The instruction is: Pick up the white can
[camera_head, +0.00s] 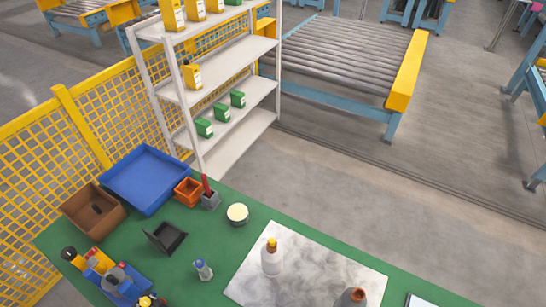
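A short round can (237,214) with a pale cream top stands upright on the green table (205,245), near its far edge. It looks like the white can. Neither of my grippers is in view, and nothing is seen holding the can.
Left of the can are a grey holder (210,201), an orange bin (187,192), a blue crate (148,205) and a brown box (82,208). A black tray (168,238) and a small blue-capped bottle (203,270) are nearer. A white shelf (235,130) stands behind.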

